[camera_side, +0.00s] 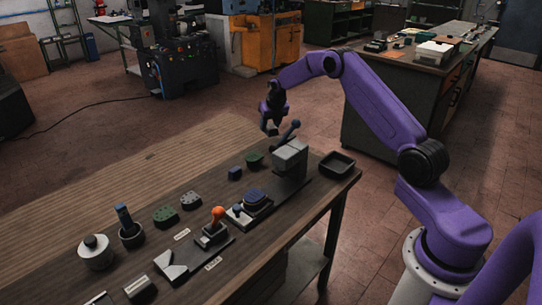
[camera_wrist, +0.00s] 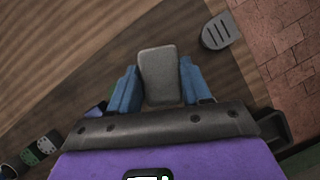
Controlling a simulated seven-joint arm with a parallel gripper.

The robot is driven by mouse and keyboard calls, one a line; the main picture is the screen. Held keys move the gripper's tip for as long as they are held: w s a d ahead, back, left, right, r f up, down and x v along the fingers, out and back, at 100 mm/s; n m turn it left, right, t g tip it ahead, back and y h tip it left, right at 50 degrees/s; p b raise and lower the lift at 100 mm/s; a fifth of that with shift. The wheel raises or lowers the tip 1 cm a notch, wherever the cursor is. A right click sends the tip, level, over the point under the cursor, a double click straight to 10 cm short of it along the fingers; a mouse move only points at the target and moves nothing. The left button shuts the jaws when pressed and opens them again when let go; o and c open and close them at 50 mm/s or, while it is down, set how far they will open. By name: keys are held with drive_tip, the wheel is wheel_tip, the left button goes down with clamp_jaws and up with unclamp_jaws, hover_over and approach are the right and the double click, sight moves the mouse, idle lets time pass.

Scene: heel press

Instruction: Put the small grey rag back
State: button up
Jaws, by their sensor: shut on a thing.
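My gripper (camera_side: 270,127) is raised above the far side of the bench, beside the lever of the press (camera_side: 290,156). In the wrist view its two blue fingers (camera_wrist: 154,92) are shut on a small grey thing with rounded corners, which I take for the small grey rag (camera_wrist: 158,72). It sticks out beyond the fingertips and looks smooth and flat. In the side view it is too small to make out clearly. The black tray (camera_side: 337,164) stands at the bench's right end and looks empty; its edge also shows in the wrist view (camera_wrist: 275,130).
A grey slotted piece (camera_wrist: 216,32) lies near the wood's edge in the wrist view. The press lever (camera_side: 288,131) rises close to my gripper.

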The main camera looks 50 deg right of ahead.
drive_tip(key=shift+d+f, duration=0.15)
drive_tip(key=shift+d, duration=0.15)
wheel_tip(320, 180, down, 10)
drive_tip(key=shift+d+r, duration=0.1)
drive_tip(key=shift+r, duration=0.05)
idle(0.3)
drive_tip(key=o, duration=1)
drive_tip(key=r, duration=0.6)
drive_tip(key=s+r, duration=0.1)
drive_tip(key=r, duration=0.3)
drive_tip(key=shift+a, duration=0.35)
